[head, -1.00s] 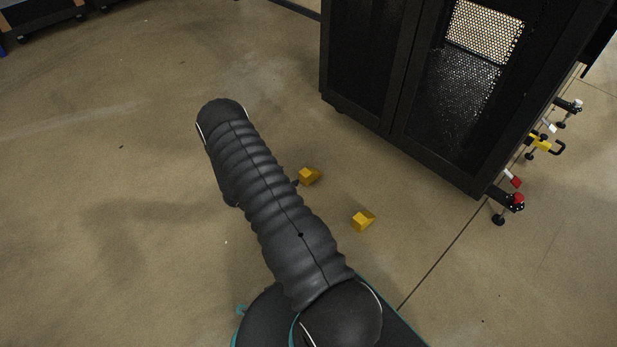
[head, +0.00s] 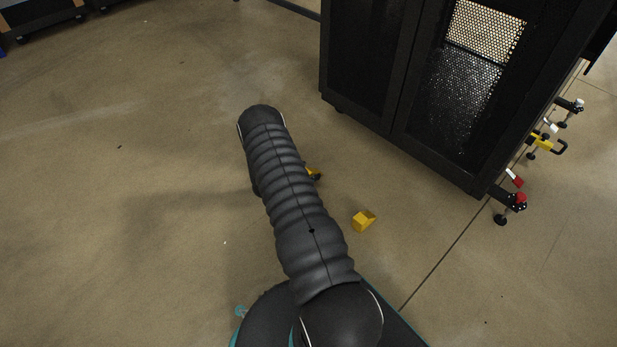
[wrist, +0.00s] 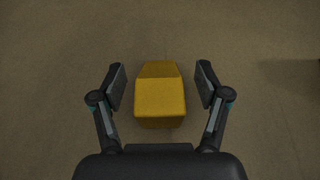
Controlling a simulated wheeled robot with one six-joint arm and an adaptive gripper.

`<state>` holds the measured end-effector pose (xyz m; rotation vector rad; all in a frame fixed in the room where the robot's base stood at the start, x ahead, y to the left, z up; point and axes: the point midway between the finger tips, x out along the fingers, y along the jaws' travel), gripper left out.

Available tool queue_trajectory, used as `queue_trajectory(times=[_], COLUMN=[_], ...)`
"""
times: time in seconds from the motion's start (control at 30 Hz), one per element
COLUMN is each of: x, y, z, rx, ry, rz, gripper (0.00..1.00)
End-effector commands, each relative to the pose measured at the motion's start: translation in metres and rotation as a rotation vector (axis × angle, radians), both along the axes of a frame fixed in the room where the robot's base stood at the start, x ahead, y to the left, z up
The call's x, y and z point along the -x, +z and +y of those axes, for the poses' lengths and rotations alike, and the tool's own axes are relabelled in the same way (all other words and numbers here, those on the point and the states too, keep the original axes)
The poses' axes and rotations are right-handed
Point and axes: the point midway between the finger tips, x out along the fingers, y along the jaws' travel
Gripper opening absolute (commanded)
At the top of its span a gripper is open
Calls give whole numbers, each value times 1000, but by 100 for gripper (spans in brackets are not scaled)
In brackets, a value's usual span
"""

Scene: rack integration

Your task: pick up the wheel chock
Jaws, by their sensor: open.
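A yellow wheel chock (wrist: 160,98) lies on the floor in the middle of the wrist view, between the two open fingers of my gripper (wrist: 160,88). There is a gap on each side, and neither finger touches it. In the head view a yellow chock (head: 314,172) shows partly behind my arm, which hides the rest of it. A second yellow chock (head: 363,221) sits in full view on the floor, right of my arm. My gripper is hidden behind my arm in the head view.
A black rack cabinet (head: 400,70) with a mesh door stands at the upper right. Red-tipped and yellow clamp-like fittings (head: 516,201) stick out along its right side. The floor left of my arm is clear.

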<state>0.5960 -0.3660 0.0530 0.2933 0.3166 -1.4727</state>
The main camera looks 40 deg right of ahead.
Motion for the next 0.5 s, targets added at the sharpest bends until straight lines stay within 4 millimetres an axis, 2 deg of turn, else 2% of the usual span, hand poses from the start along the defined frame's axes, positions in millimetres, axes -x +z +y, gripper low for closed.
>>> queue_trajectory(times=[0.23,0.5], x=[-1,-1], y=[-1,-1], z=[-3,-3], rx=[0,0], ry=[2,1], rz=[0,1], gripper=[75,8])
